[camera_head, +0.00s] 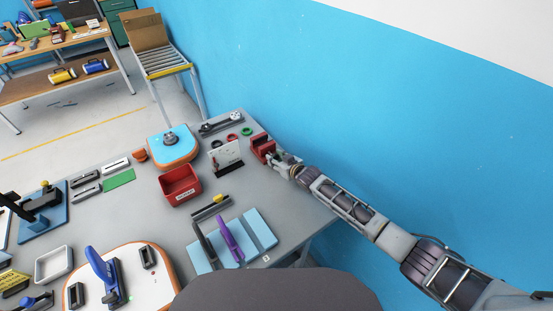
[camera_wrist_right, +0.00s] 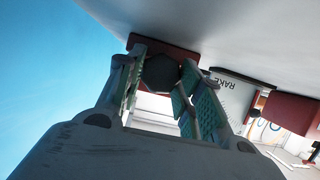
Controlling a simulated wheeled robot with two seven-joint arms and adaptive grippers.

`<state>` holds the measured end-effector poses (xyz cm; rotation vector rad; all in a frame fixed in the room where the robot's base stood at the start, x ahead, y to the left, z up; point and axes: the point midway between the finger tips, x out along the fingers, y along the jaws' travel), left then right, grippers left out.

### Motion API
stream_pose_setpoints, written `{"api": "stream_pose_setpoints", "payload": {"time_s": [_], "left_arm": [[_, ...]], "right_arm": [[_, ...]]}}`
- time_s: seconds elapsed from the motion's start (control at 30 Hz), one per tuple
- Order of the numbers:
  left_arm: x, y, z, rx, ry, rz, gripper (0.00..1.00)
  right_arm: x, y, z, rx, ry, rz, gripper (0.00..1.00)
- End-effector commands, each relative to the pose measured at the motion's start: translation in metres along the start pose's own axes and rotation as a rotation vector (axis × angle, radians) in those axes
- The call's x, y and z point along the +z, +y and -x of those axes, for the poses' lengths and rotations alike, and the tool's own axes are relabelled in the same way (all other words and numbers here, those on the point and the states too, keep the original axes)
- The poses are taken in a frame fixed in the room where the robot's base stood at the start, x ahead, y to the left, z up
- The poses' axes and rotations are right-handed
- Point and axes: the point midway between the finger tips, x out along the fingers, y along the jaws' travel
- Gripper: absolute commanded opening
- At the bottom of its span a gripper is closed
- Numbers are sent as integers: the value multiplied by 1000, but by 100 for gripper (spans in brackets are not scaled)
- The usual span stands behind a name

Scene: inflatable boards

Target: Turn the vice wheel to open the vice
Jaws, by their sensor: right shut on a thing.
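The red vice (camera_head: 261,146) stands at the far right corner of the grey table, close to the blue wall. In the right wrist view the red vice body (camera_wrist_right: 150,48) shows behind a dark, many-sided vice wheel (camera_wrist_right: 160,73). My right gripper (camera_head: 281,159) reaches the vice from the right in the head view. In the right wrist view its green-padded fingers (camera_wrist_right: 158,92) stand on both sides of the wheel, shut on it. The jaw gap of the vice cannot be made out clearly. My left gripper is not in view.
A white sign board (camera_head: 226,154) stands left of the vice, with a red bin (camera_head: 180,186) farther left. Green and red rings (camera_head: 246,132) and a wrench (camera_head: 221,123) lie behind. Blue boards (camera_head: 258,229) with a purple handle lie nearer.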

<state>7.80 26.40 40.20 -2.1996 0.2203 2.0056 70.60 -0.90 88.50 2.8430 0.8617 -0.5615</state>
Motion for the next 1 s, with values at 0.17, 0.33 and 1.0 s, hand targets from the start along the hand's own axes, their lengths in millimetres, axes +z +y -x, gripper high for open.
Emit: {"api": "stream_pose_setpoints", "payload": {"time_s": [0.17,0.33,1.0], "left_arm": [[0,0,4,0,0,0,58],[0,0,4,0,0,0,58],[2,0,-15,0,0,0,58]], "right_arm": [[0,-3,0,25,1,62,12],[0,-4,0,59,1,145,12],[3,-6,-1,193,1,469,12]]}}
